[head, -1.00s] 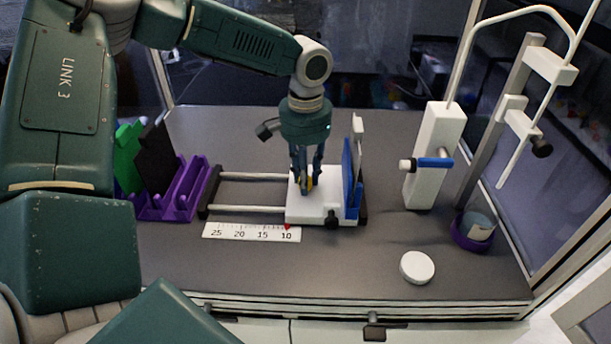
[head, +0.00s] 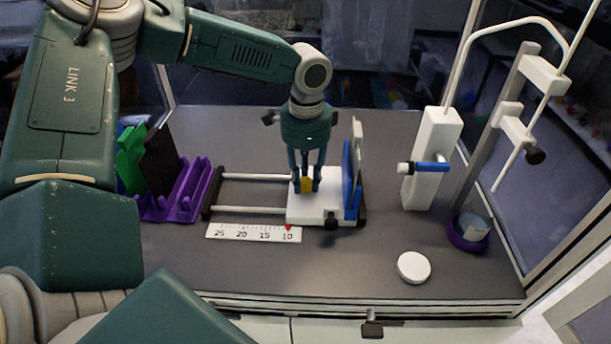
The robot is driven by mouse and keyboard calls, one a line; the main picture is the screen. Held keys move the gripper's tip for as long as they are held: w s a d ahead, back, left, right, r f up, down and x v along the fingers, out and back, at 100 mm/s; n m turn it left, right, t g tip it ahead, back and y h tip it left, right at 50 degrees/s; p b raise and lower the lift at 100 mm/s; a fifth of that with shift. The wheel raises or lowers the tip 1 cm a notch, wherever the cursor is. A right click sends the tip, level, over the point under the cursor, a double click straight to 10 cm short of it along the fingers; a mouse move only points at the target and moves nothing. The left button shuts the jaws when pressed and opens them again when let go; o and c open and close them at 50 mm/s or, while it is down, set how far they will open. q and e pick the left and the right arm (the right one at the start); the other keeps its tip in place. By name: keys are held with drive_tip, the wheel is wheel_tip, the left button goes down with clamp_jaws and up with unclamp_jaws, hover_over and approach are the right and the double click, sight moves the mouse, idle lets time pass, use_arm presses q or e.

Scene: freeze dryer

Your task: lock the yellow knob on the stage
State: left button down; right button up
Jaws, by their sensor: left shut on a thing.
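The yellow knob (head: 307,185) stands on top of the white stage (head: 302,209), which sits at the right end of two white rails. My left gripper (head: 306,187) points straight down over the stage and is shut on the yellow knob, with fingers on both sides of it. A red pointer (head: 288,228) at the stage's front edge is near the 10 mark of the white scale (head: 254,233). My right gripper is not in view.
A blue and white plate (head: 351,180) stands upright right of the stage. A purple rack (head: 184,200) is at the left. A white post with a blue handle (head: 432,167), a purple-based cup (head: 468,235) and a white lid (head: 414,267) are at the right. The front bench is mostly clear.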

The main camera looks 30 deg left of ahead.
sight(308, 181)
use_arm(q)
drive_tip(key=m, duration=0.4)
drive_tip(key=shift+w+r+p, duration=0.25)
drive_tip(key=shift+w+p, duration=0.05)
drive_tip(key=shift+p, duration=0.05)
drive_tip(key=shift+m, duration=2.2)
drive_tip(key=shift+d, duration=0.1)
drive_tip(key=c, duration=1.5)
unclamp_jaws()
drive_tip(key=shift+c, duration=0.2)
drive_tip(key=shift+o, duration=0.4)
drive_tip(key=shift+s+d+f, duration=0.1)
drive_tip(key=shift+s, duration=0.05)
wheel_tip(308, 181, up, 12)
